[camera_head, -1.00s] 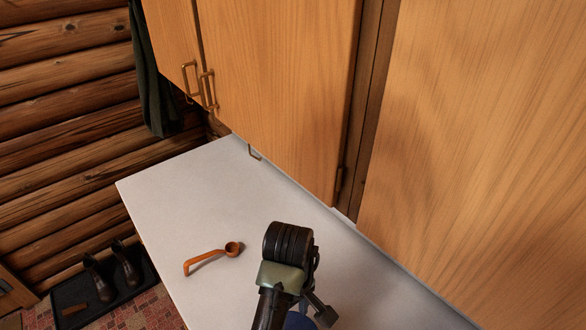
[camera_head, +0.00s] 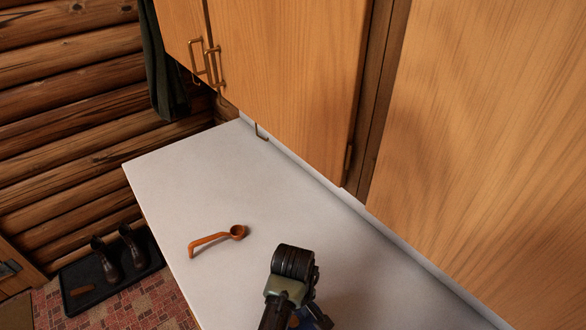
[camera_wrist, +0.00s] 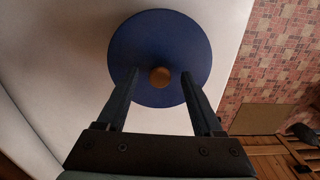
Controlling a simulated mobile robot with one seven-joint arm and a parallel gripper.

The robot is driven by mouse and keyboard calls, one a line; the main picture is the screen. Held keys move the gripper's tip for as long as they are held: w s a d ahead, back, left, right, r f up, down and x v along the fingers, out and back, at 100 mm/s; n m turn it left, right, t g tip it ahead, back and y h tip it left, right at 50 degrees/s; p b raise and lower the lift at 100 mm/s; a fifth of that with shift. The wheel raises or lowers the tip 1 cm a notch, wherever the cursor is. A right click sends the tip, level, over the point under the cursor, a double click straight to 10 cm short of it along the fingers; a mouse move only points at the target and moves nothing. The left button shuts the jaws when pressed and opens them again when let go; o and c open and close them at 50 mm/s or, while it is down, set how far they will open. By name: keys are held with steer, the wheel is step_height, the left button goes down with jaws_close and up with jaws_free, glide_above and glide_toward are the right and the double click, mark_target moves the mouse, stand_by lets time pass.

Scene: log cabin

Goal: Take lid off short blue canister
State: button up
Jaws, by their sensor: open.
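The short blue canister shows from above in the wrist view as its round blue lid (camera_wrist: 160,35) with a small wooden knob (camera_wrist: 159,77) at its middle. The lid looks seated, and the canister's sides are hidden beneath it. My gripper (camera_wrist: 158,73) is open, with one finger on each side of the knob and a gap to both. The fingers reach over the lid; I cannot tell how high above it they are. In the head view my arm (camera_head: 292,275) hides most of the canister at the bottom edge.
The canister stands on a white counter (camera_head: 210,190). An orange-brown ladle (camera_head: 212,240) lies to the left of my arm. Wooden cupboards (camera_head: 290,80) hang along the back right. Boots on a black tray (camera_head: 85,285) stand on the floor at left.

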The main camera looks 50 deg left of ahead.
steer(key=shift+f, duration=0.15)
jaws_close()
stand_by(0.4)
step_height(320, 180, up, 10)
stand_by(0.4)
